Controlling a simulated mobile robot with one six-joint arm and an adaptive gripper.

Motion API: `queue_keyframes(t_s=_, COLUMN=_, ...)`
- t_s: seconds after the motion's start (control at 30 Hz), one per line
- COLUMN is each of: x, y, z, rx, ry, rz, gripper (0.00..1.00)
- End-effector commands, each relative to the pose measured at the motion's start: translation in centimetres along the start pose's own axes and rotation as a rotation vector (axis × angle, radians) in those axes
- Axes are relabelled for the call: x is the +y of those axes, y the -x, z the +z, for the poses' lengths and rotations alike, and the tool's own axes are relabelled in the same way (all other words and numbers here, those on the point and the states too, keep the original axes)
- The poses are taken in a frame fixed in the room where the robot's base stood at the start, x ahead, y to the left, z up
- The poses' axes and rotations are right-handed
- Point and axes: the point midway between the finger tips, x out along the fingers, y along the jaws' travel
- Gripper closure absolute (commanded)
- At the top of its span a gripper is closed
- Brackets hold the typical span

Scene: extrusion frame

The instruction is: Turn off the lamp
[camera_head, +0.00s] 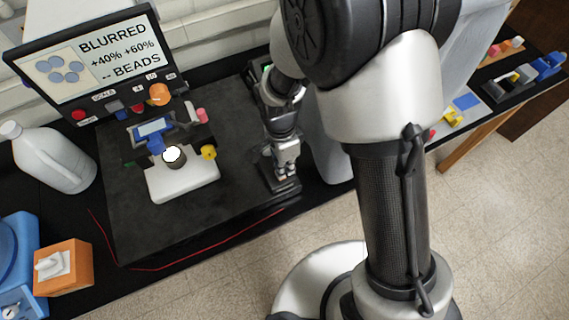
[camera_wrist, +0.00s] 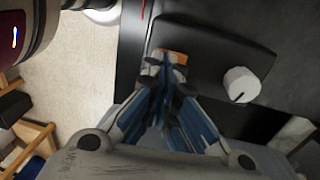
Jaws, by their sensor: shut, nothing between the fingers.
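A bright white lit disc (camera_head: 172,154) shows on the white-based instrument (camera_head: 185,182) on the dark mat; it looks like the lit lamp. To its right a small dark box (camera_head: 283,190) lies under my gripper (camera_head: 287,172). In the wrist view the dark box (camera_wrist: 215,45) carries an orange switch (camera_wrist: 172,57) and a white round knob (camera_wrist: 241,85). My gripper's fingertips (camera_wrist: 165,62) are shut and empty, at or just above the orange switch and partly covering it. I cannot tell whether they touch it. The knob is right of the fingers.
A monitor (camera_head: 90,60) stands behind the instrument. A white jug (camera_head: 52,158) and an orange tissue box (camera_head: 62,266) stand at the left. A red cable (camera_head: 200,262) runs along the bench's front edge. The mat front of the instrument is clear.

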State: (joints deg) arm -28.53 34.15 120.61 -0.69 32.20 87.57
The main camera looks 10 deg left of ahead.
Motion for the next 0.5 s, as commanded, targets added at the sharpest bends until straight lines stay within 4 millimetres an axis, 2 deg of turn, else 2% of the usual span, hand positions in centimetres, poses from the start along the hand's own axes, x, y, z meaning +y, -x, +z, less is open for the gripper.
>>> queue_keyframes(t_s=0.17, x=0.0, y=-0.1, z=0.0, rx=0.000, ry=0.000, rz=0.000, gripper=1.00)
queue_keyframes(t_s=0.3, x=0.1, y=-1.0, z=0.0, rx=0.000, ry=0.000, rz=0.001, gripper=1.00)
queue_keyframes(t_s=0.5, x=0.2, y=-0.8, z=0.0, rx=0.000, ry=0.000, rz=0.004, gripper=1.00)
